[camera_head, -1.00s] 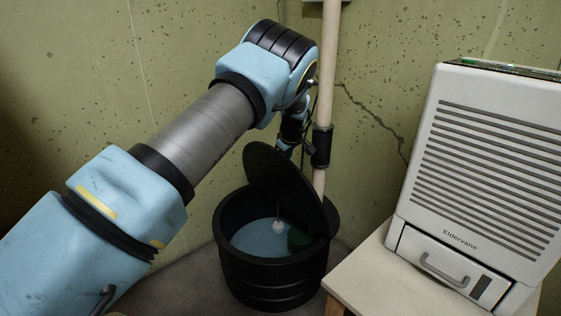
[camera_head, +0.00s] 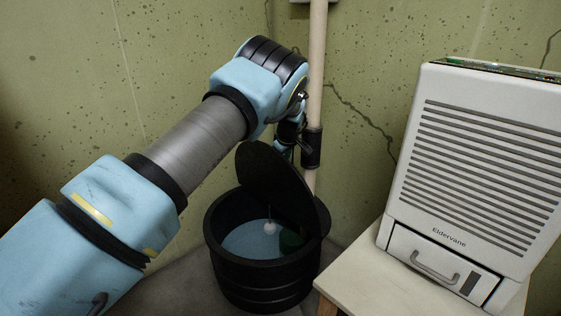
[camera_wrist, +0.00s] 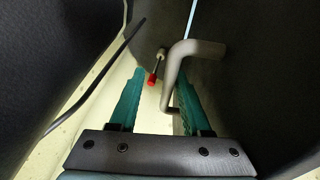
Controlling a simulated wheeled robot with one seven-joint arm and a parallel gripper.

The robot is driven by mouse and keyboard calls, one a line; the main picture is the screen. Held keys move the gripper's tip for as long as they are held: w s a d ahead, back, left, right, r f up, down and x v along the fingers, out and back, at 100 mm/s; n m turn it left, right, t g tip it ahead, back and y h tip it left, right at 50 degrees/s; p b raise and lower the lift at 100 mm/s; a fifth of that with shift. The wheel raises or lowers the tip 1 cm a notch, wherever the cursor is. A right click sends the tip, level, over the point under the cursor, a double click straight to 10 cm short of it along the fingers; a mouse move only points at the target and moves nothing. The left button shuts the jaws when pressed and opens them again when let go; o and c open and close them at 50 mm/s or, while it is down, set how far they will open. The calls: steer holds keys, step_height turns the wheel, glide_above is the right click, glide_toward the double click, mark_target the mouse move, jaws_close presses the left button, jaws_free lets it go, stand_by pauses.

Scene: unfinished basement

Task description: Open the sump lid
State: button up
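The black sump lid (camera_head: 272,180) is raised, tilted steeply over the round black sump basin (camera_head: 262,268), and its opening is uncovered at the front left. Water (camera_head: 245,240) and a small white float (camera_head: 269,227) show inside. My gripper is mostly hidden behind the lid in the head view. In the wrist view my gripper (camera_wrist: 160,76) has its two teal fingers apart. A bent grey handle (camera_wrist: 192,49) reaches down between them, close to the right finger. Whether they touch is unclear. Dark surfaces, probably including the lid, fill much of the wrist view.
A pale vertical pipe (camera_head: 316,70) with a black coupling rises behind the lid. A white vented appliance (camera_head: 480,170) stands on a pale table (camera_head: 350,270) at the right. Concrete walls (camera_head: 180,40) close the corner. A red-tipped rod (camera_wrist: 155,72) shows in the wrist view.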

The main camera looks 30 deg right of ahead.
steer(key=shift+w+a+r, duration=0.1)
steer(key=shift+r, duration=0.1)
steer(key=p+v, duration=0.1)
steer(key=v, duration=0.9)
steer(key=shift+r+p, duration=0.3)
steer(key=shift+s, duration=0.2)
